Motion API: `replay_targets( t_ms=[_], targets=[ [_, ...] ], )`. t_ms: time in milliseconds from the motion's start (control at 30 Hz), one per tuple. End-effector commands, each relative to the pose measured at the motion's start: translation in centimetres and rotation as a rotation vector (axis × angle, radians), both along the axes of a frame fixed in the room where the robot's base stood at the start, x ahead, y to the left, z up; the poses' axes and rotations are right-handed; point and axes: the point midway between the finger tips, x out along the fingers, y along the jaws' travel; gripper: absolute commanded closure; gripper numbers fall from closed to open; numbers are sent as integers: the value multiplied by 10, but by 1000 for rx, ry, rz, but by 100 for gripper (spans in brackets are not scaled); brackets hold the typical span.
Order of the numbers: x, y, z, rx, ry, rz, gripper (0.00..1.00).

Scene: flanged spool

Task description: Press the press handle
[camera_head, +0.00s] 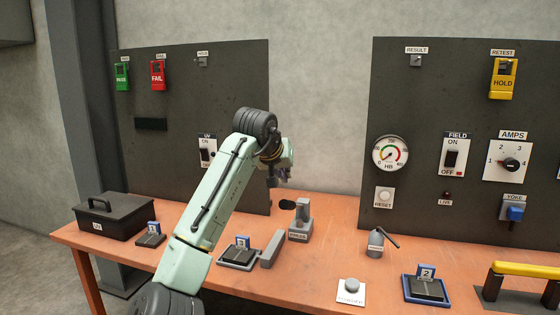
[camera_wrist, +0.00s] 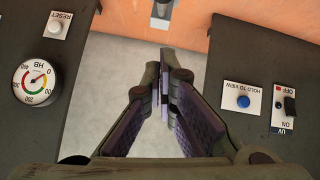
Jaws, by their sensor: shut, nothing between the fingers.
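The press (camera_head: 300,222) is a small grey stand with a name plate, on the orange table right of my arm. Its handle (camera_head: 287,204) ends in a dark round knob that points left. My gripper (camera_head: 280,178) hangs in the air above the handle, apart from it in the picture. In the wrist view the fingers (camera_wrist: 165,80) are together and empty. A grey piece, likely part of the press (camera_wrist: 162,10), shows at the top edge there, cut off by the frame; I cannot tell the handle apart in that view.
Two dark upright panels, left (camera_head: 180,110) and right (camera_head: 450,130), stand behind the table (camera_head: 335,208) with a gap between. A grey oiler-like can (camera_head: 376,242) stands right of the press. A tray with a block (camera_head: 240,253) and a grey bar (camera_head: 271,248) lie in front.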

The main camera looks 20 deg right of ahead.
Motion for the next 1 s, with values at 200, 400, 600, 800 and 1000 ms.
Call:
replay_targets(
  t_ms=[200,400,600,800,1000],
  targets=[
    [-15,4,-26,1,0,-1,100],
    [-20,4,-34,0,0,-1,100],
    [-20,4,-34,0,0,-1,100],
    [-21,4,-37,-3,-4,-1,100],
    [-26,8,-47,-27,-38,-1,100]
  ],
)
